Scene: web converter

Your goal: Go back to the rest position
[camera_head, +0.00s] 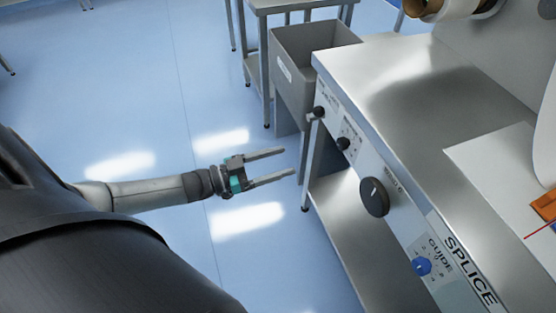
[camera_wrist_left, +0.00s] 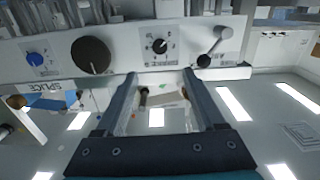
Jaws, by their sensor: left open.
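My left gripper (camera_head: 268,166) is open, with two long parallel fingers spread apart and nothing between them. In the head view it hangs over the blue floor, to the left of the converter machine's front edge and apart from it. In the left wrist view its two fingers (camera_wrist_left: 160,85) point toward the machine's control panel (camera_wrist_left: 150,50). The panel carries a large black knob (camera_head: 374,196), a small black knob (camera_head: 343,143) and a blue knob (camera_head: 421,266) by the words SPLICE and GUIDE. My right gripper is in neither view.
The machine's metal top (camera_head: 400,80) fills the right side, with a lower shelf (camera_head: 350,215) beneath. A grey bin (camera_head: 293,80) stands beyond its far corner, near a metal table (camera_head: 290,4). The blue floor (camera_head: 130,80) to the left is clear.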

